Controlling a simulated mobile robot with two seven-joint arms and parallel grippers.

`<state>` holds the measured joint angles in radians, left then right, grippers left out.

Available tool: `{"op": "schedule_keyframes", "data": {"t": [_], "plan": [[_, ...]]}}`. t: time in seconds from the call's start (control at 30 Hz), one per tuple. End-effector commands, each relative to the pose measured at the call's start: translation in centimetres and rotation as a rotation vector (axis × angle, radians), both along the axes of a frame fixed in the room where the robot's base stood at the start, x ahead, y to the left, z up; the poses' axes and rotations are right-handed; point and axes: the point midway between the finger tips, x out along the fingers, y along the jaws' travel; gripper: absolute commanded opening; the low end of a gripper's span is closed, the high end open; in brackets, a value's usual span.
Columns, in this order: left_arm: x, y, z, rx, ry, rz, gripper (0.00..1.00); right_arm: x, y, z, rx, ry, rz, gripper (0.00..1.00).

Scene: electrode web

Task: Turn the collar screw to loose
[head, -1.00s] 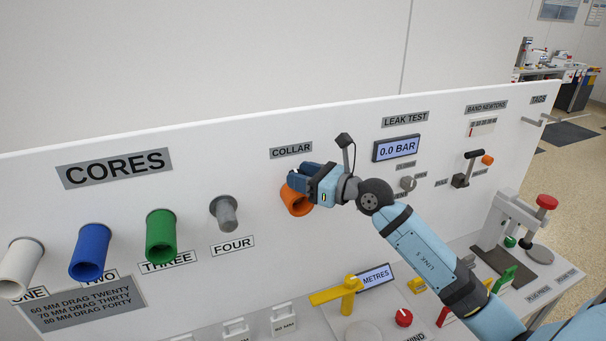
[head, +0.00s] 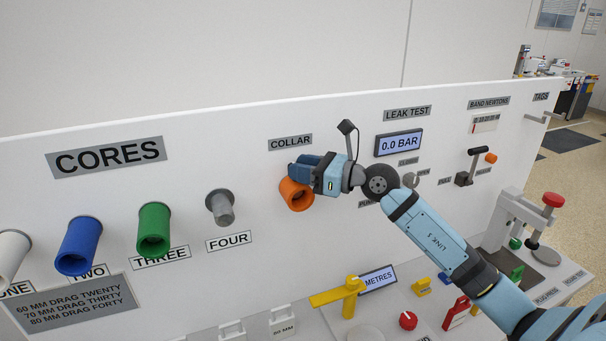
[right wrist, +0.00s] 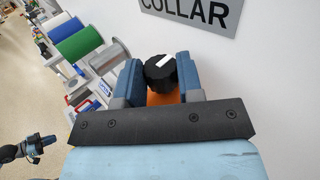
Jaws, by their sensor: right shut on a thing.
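The collar screw (right wrist: 161,73) is a black ribbed knob with a white pointer line, seen between the fingers in the right wrist view. It is hidden behind my gripper in the head view. Behind it is the orange collar core (head: 296,196), sticking out of the white panel under the COLLAR label (head: 290,142). My right gripper (head: 304,174) is at the top of the orange core; in the right wrist view (right wrist: 160,80) its two blue fingers are shut on the knob, one each side. The white line slants up to the right there.
White, blue (head: 78,246) and green (head: 154,230) cores and a grey one (head: 220,207) stick out of the panel to the left. A yellow lever (head: 349,293) and a red knob (head: 408,320) stand below. The leak test display (head: 399,143) reads 0.0 BAR.

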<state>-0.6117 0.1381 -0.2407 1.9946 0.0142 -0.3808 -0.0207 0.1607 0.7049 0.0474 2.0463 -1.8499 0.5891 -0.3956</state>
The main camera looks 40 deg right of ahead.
Motion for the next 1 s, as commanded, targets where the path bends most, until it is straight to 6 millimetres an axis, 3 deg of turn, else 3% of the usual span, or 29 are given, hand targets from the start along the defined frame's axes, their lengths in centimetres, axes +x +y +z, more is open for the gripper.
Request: {"op": "schedule_keyframes", "data": {"t": [0.13,0.17,0.2,0.63,1.0], "plan": [[0.1,0.1,0.4,0.0,-0.007,0.001,0.0,0.0,0.0,0.1,0.0,0.0,-0.001,0.1],[0.1,0.1,0.4,0.0,-0.007,0.002,0.0,0.0,0.0,0.1,0.0,0.0,-0.001,0.36],[0.1,0.2,0.4,0.0,-0.007,0.002,0.0,0.0,0.0,0.1,0.0,0.0,-0.001,0.46],[-0.1,0.4,-0.7,0.007,0.003,0.005,0.0,-0.9,-0.6,-0.2,-0.001,0.002,-0.001,0.46],[-0.1,0.4,-3.4,0.006,0.002,0.005,0.0,-7.2,-4.5,-0.5,-0.002,0.003,-0.001,0.46]]}}
